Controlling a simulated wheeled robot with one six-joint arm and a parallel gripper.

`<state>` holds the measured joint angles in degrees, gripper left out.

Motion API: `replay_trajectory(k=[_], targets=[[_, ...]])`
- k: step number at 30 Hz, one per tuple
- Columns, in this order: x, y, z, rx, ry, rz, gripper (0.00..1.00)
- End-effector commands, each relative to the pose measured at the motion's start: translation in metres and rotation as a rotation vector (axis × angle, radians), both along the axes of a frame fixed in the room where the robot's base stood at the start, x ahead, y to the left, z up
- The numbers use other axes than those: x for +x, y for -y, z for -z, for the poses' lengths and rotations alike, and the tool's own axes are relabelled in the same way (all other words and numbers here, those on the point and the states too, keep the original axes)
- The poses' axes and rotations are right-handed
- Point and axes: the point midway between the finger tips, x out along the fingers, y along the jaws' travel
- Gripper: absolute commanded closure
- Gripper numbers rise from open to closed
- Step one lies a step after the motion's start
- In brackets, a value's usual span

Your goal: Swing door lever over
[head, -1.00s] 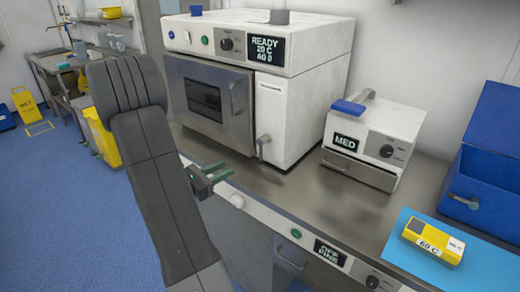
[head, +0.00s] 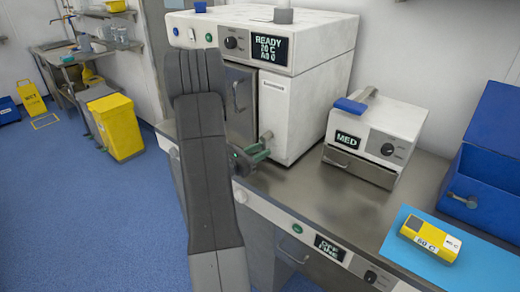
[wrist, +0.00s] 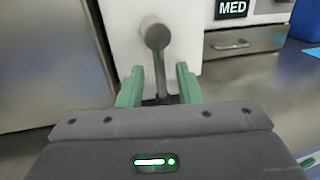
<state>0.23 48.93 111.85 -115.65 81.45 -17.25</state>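The grey door lever (wrist: 157,40) is on the white panel at the lower right of the steriliser's door. Its round end shows in the wrist view, and its bar hangs down between my two green fingers. In the head view only the lever's top (head: 266,136) shows above my fingers. My gripper (head: 261,153) is open, with one finger on each side of the lever; it also shows in the wrist view (wrist: 160,82). A gap shows on both sides of the bar. The steel door (head: 240,112) looks closed and is partly hidden by my arm.
The white steriliser (head: 310,100) stands on the steel counter (head: 305,190). To its right are a MED box (head: 375,135), an open blue box (head: 490,160) and a yellow 60 C box (head: 430,236) on a blue mat. A yellow bin (head: 118,125) stands on the floor at left.

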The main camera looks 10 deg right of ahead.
Motion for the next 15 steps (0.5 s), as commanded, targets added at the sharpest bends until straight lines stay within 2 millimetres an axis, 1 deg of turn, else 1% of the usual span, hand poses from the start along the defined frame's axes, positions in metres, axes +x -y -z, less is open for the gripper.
replay_trajectory(k=[3, 11, 12, 14, 15], targets=[[0.0021, 0.0048, -0.0001, 0.001, 0.000, 0.001, 0.68], [0.0026, 0.0053, 0.0003, 0.001, 0.000, 0.000, 0.68], [0.0026, 0.0053, 0.0003, 0.001, 0.000, 0.000, 0.72], [0.0025, 0.0054, 0.0003, 0.001, 0.000, 0.000, 0.84], [0.0025, 0.0052, 0.0003, 0.001, 0.000, 0.000, 0.92]])
